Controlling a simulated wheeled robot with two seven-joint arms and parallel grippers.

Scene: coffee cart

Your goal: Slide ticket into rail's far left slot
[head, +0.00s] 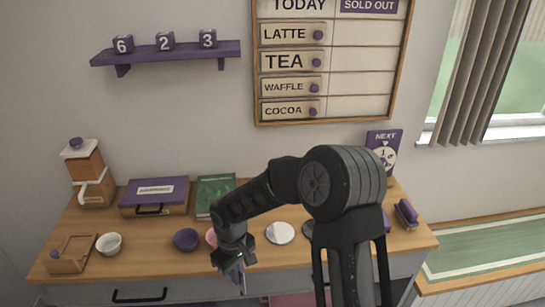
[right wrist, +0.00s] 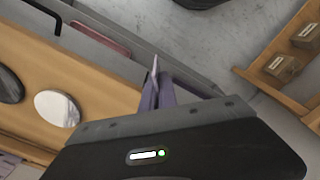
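My right gripper (head: 234,274) hangs at the counter's front edge, pointing down. In the right wrist view its two purple-grey fingers (right wrist: 156,88) are close together. A thin pale sliver, seen nearly edge-on, sticks out between the tips; it looks like the ticket (right wrist: 154,64). Its face and any writing cannot be read. A pale edge also shows below the fingers in the head view. I cannot make out the ticket rail or its slots in either view. My left gripper is not in view.
The wooden counter (head: 150,245) holds a white bowl (head: 109,244), a purple bowl (head: 186,239), a white disc (head: 280,233), a green book (head: 214,193) and a purple-topped box (head: 155,196). A menu board (head: 330,60) hangs above. My right arm hides part of the counter.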

